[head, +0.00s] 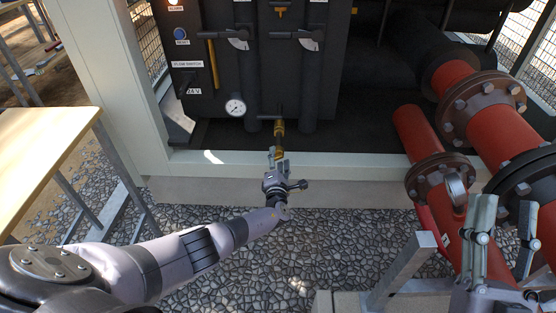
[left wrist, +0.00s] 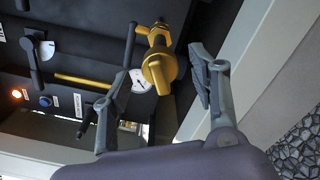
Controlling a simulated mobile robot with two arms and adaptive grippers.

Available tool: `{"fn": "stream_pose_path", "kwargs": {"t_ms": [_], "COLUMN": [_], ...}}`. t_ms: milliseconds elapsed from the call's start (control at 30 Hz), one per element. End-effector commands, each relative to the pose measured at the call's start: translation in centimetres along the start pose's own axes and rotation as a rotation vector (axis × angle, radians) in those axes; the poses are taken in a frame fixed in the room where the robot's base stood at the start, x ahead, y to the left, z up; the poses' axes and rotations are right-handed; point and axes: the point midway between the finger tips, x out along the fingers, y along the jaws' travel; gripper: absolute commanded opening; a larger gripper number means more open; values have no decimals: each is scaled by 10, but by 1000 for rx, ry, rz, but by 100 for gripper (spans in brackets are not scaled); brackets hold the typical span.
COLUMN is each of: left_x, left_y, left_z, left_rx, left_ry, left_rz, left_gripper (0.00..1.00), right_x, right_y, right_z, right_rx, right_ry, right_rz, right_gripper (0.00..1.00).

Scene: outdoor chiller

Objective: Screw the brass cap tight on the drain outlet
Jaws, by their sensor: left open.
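The drain outlet (head: 279,128) is a short brass fitting below the dark pipes at the front of the chiller. In the left wrist view the brass cap (left wrist: 160,72) is a round gold piece with a raised grip bar, in line with the outlet's brass fitting (left wrist: 153,34). I cannot tell how tightly it sits. My left gripper (head: 277,160) is just in front of the outlet. Its open fingers (left wrist: 160,88) stand on either side of the cap with gaps. In the head view the gripper partly hides the cap. My right gripper (head: 505,235) is open and empty at the lower right.
A pressure gauge (head: 235,106) and lever valves (head: 237,38) are on the dark panel near the outlet. A pale frame beam (head: 290,158) runs below. Red flanged pipes (head: 417,138) fill the right. A wooden table (head: 40,150) stands at left.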

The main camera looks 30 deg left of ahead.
Motion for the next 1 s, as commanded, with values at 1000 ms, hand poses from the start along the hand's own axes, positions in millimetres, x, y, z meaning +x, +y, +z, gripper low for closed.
{"fn": "stream_pose_path", "kwargs": {"t_ms": [1000], "left_x": [-111], "left_y": [2], "left_z": [1], "left_rx": [1], "left_ry": [0], "left_rz": [-2], "left_gripper": [54], "right_x": [48], "right_y": [0], "right_z": [-55], "right_rx": [0], "right_ry": [0], "right_rz": [0], "right_gripper": [40]}}
